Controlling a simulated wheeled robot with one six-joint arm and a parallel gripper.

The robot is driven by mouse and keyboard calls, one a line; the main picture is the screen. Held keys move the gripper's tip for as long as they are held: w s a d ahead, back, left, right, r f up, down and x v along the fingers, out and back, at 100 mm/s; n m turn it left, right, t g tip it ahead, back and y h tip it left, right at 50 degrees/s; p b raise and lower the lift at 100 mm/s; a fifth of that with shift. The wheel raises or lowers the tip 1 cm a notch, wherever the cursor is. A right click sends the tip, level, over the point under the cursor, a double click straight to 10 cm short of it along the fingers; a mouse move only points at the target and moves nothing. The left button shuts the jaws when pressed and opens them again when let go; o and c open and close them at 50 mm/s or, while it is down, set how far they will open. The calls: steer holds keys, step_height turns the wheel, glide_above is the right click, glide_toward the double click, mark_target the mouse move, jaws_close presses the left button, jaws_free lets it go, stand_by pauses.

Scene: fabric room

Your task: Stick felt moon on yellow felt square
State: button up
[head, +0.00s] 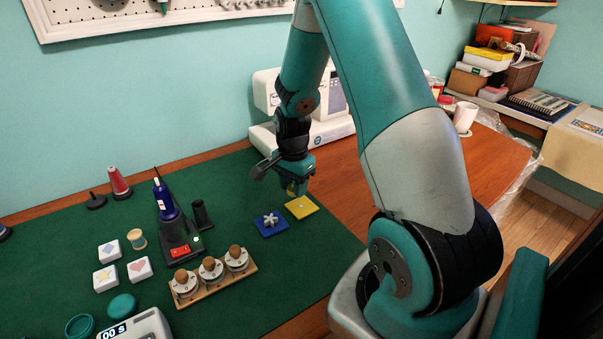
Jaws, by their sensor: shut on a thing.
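The yellow felt square (307,209) lies flat on the green mat, near its right edge, with a small pale spot near its middle. My gripper (296,192) points down just above the left and rear part of the square. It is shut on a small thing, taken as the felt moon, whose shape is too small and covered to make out. I cannot tell whether it touches the square. A blue felt square (262,230) with a pale snowflake-like shape on it lies just left of the yellow one.
White tiles (140,269), a thread spool (137,239) and a timer (140,327) lie further left. A white sewing machine (265,92) stands behind.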

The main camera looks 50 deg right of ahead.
mark_target(302, 206)
steer(key=shift+s+d+r+m, duration=0.1)
steer(key=shift+s+d+m, duration=0.1)
steer(key=shift+d+m, duration=0.4)
steer(key=shift+s+d+r+m, duration=0.1)
steer(key=shift+s+d+m, duration=0.1)
steer(key=shift+d+m, duration=0.35)
steer(key=shift+f, duration=0.15)
steer(key=shift+f+b, duration=2.35)
steer(key=shift+f, duration=0.3)
steer(key=shift+a+f, duration=0.1)
steer(key=shift+f, duration=0.15)
steer(key=shift+s, duration=0.1)
steer(key=o, duration=1)
step_height(302, 206, up, 17)
steer(key=shift+r+p, duration=0.2)
steer(key=shift+p, duration=0.45)
